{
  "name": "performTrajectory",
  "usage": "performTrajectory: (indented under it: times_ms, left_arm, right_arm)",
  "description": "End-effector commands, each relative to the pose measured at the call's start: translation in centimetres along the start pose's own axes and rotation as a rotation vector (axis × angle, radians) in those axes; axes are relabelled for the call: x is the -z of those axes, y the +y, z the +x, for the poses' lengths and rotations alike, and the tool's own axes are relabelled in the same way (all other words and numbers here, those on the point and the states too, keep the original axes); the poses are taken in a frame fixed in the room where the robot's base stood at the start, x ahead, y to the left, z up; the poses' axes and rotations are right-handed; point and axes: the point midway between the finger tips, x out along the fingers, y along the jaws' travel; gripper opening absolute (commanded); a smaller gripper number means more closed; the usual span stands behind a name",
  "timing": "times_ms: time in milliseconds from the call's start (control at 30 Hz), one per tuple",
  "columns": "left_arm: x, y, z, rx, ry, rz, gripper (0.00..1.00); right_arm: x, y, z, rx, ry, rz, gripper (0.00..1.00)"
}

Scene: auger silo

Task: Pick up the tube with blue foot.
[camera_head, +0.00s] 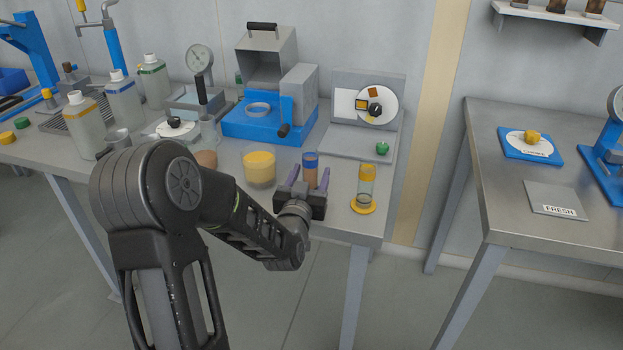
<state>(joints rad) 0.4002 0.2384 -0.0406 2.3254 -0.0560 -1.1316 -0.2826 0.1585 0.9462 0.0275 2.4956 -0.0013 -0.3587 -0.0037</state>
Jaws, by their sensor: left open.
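My left gripper (309,176) is open near the front edge of the left table. Its two purple-grey fingers point away from me. A tube with a blue top band and orange-brown contents (310,163) shows upright between the fingers or just beyond them. I cannot tell which. Its lower end and foot are hidden behind the gripper. A clear tube with a yellow top and a yellow foot (363,207) stands to the right of the gripper, at the table's front right. My right gripper is not in view.
A jar with yellow contents (259,168) stands just left of the gripper. A blue-based grey machine (268,122) is behind. A grey stand with a white dial (376,105) and a green knob (382,149) is at back right. Bottles (124,99) stand left. A second table (480,150) is right.

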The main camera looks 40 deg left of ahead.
Motion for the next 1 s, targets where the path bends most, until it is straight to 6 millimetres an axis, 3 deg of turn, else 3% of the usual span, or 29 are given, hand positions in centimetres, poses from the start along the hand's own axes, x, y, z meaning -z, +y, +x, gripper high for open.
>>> performTrajectory:
  times_ms: [400, 1000]
  left_arm:
    - [-0.01, -0.01, 0.02, 0.0, 0.0, 0.0, 0.55]
    - [-0.01, -0.01, 0.02, 0.0, -0.001, 0.0, 0.06]
  right_arm:
    - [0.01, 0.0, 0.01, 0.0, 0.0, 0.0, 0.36]
    - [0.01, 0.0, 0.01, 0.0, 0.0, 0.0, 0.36]
